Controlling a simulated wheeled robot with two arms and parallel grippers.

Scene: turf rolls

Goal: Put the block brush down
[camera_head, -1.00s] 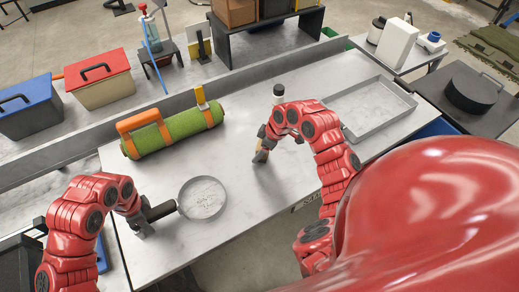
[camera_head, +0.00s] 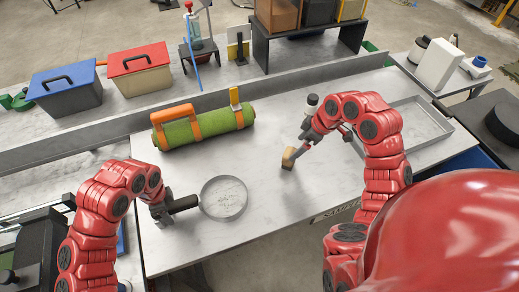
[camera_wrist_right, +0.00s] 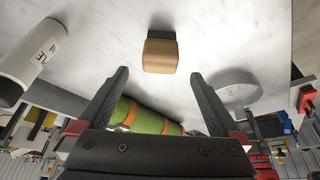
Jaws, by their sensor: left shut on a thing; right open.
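The block brush (camera_head: 289,158) is a small tan wooden block standing on the light metal table. In the right wrist view the brush (camera_wrist_right: 160,54) is just beyond the fingertips, with a gap between them and it. My right gripper (camera_head: 305,139) is open and empty, up and to the right of the brush; its spread black fingers show in the right wrist view (camera_wrist_right: 158,75). My left gripper (camera_head: 165,209) is shut on the black handle of a round shallow grey pan (camera_head: 223,198), which is at the table's left part.
A green turf roll (camera_head: 195,130) with orange straps lies behind the pan. A grey rectangular tray (camera_head: 440,127) is at the right. A white bottle with a dark cap (camera_head: 311,104) stands behind my right gripper. The table's front middle is clear.

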